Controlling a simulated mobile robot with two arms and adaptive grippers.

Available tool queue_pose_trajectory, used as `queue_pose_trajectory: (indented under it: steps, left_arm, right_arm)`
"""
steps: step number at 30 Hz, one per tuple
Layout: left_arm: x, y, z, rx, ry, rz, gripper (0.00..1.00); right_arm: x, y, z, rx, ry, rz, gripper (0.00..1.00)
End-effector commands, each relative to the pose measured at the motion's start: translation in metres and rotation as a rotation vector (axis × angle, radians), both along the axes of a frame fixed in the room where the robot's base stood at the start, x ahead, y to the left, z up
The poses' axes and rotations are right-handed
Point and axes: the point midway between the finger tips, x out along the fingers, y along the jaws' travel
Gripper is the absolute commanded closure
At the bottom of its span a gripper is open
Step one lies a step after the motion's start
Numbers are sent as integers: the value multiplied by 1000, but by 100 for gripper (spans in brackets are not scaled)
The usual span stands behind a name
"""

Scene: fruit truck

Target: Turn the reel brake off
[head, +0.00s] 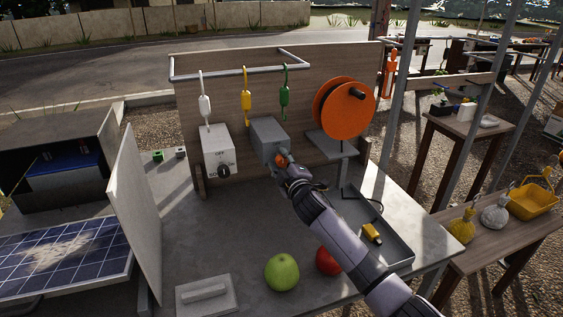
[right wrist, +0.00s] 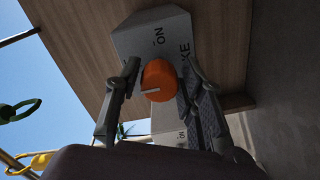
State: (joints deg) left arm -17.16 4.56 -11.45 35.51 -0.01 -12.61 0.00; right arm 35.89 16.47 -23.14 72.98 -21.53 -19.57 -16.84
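The reel brake box is a grey box (head: 268,134) on the bench, in front of the wooden back panel. In the right wrist view its face (right wrist: 165,22) reads "ON" and part of a word ending in "KE". Its orange knob (right wrist: 158,80) has a white pointer line to the left in that view. My right gripper (right wrist: 160,75) has one finger on each side of the knob, open, with a gap at the left finger. In the head view the gripper (head: 284,162) is at the box front. The orange reel (head: 350,108) stands right of the box. My left gripper is not in view.
A white switch box (head: 217,152) with a black knob stands left of the brake box. Green, yellow and white hooks hang above. A green apple (head: 282,272), a red apple (head: 328,261) and a tray (head: 398,250) lie on the bench (head: 225,225) in front.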

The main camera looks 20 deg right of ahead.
Motion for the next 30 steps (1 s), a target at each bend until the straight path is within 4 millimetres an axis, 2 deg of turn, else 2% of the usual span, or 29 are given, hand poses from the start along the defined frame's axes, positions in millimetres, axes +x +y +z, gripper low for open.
queue_pose_trajectory:
  steps: [4, 13, 17, 23, 30]
  left_arm:
    - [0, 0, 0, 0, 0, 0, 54]
    - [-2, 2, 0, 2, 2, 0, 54]
    - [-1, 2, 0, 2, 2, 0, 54]
    - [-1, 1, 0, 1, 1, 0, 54]
    - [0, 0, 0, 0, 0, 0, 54]
  right_arm:
    - [0, 0, 0, 1, 0, 0, 52]
    - [-1, 0, 1, 1, -1, 0, 52]
    - [-7, -1, 0, 1, 0, 0, 52]
    - [-34, -1, 0, 1, -1, 2, 52]
    - [-79, -3, 1, 1, 0, 0, 52]
